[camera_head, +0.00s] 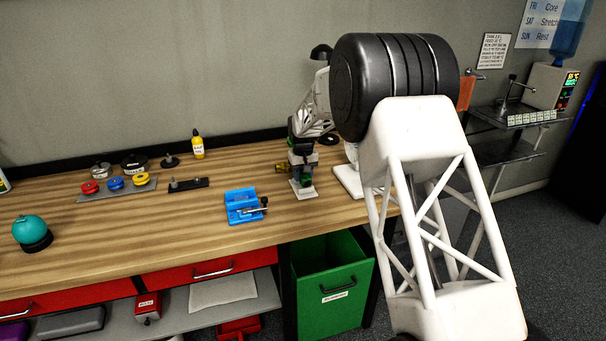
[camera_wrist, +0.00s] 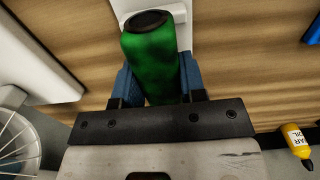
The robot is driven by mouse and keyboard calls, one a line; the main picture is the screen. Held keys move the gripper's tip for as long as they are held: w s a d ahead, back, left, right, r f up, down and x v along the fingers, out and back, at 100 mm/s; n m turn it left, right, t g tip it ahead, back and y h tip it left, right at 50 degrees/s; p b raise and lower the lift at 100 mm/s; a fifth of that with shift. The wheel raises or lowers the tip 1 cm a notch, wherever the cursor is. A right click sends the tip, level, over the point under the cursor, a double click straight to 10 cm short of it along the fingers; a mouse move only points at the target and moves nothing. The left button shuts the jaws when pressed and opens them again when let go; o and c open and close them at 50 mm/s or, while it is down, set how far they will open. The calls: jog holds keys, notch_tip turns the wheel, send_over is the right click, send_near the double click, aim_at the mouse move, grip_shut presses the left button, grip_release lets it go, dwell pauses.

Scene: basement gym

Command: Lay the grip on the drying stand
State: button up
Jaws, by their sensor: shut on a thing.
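The green grip (camera_wrist: 150,55), a mottled cylinder with a dark round end, sits between the blue fingers of my gripper (camera_wrist: 152,85) in the wrist view. My gripper (camera_head: 303,165) is shut on it. In the head view only small green parts of the grip (camera_head: 306,182) show beneath my gripper. A small white base (camera_head: 304,194) lies directly below, and its white surface also shows behind the grip in the wrist view (camera_wrist: 183,10). I cannot tell whether the grip touches it, or whether this base is the drying stand.
A blue vise-like fixture (camera_head: 243,207) and a black plate with pegs (camera_head: 188,186) are to the left. A yellow bottle (camera_head: 198,148) stands at the back. A white-based object (camera_head: 350,182) is close on the right. A green bin (camera_head: 330,286) is below the bench edge.

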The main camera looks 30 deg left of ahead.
jog(key=shift+f, duration=0.35)
jog(key=o, duration=1)
jog(key=shift+o, duration=0.2)
jog(key=shift+r, duration=3.85)
jog(key=shift+d, duration=0.1)
